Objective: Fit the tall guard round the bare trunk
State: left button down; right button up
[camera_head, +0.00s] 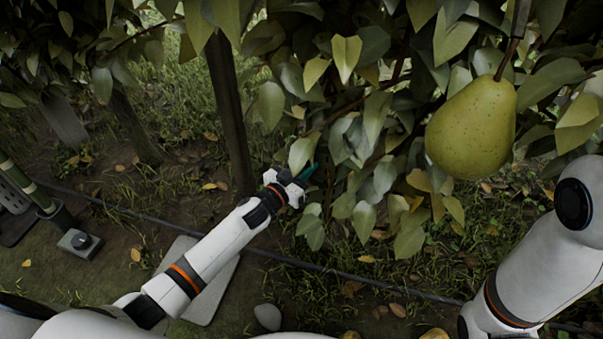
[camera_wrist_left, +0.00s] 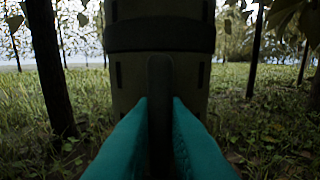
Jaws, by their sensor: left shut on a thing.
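In the left wrist view a tall dark green guard (camera_wrist_left: 130,80) stands upright, close in front of my left gripper (camera_wrist_left: 160,110). It is a tube with slots and a thick band. The teal fingers are shut on its upright rib (camera_wrist_left: 160,75). The guard's top and foot are outside that view, so I cannot tell whether a trunk is inside it. In the head view my left gripper (camera_head: 305,175) reaches into the leaves, which hide the guard. A thin dark trunk (camera_head: 228,110) stands just left of it. My right gripper is not in view.
A large pear (camera_head: 470,128) hangs at the upper right, near my right arm. Dense leaves (camera_head: 375,150) fill the middle. A black hose (camera_head: 330,270) runs along the ground. A grey box (camera_head: 80,242) stands at the left. More trunks stand in the left wrist view (camera_wrist_left: 48,70).

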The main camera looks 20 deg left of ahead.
pick_arm(q)
jog(key=shift+w+d, duration=0.3)
jog(key=shift+w, duration=0.3)
jog(key=shift+s+f+b, duration=0.1)
jog(key=shift+f+b, duration=0.55)
jog(key=shift+f, duration=0.25)
jog(key=c, duration=1.4)
grip_release()
jog(key=shift+o, duration=0.2)
